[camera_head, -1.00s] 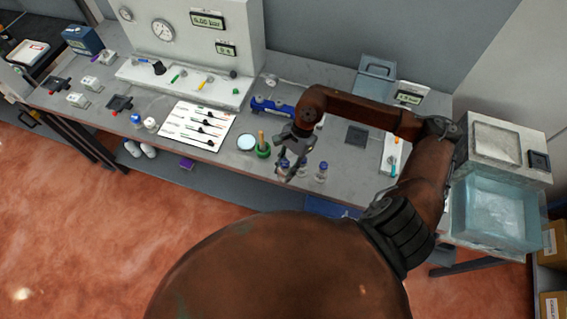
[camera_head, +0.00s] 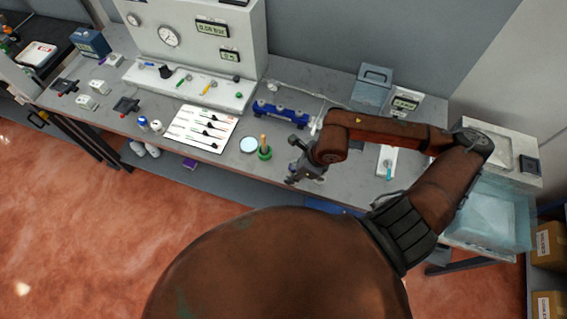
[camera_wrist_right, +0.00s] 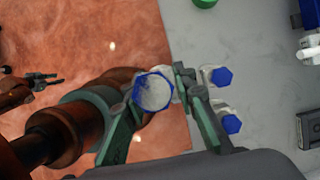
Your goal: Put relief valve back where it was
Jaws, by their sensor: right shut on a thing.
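My right gripper (camera_head: 293,178) is over the front edge of the bench in the head view. In the right wrist view its green fingers (camera_wrist_right: 158,82) are shut on a blue-edged hexagonal part with a worn grey face (camera_wrist_right: 153,91), which I take to be the relief valve. It is held over the boundary between floor and bench, seen end-on. My left gripper (camera_wrist_right: 42,80) shows small at the left edge of the wrist view, over the floor, and its opening is unclear.
Two blue hexagonal-capped parts (camera_wrist_right: 221,76) (camera_wrist_right: 230,123) stand on the bench beside the right finger. A blue rack (camera_head: 280,111), a green ring with an upright peg (camera_head: 264,153) and a white sheet with black tools (camera_head: 200,128) lie nearby. A clear tank (camera_head: 490,215) is at right.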

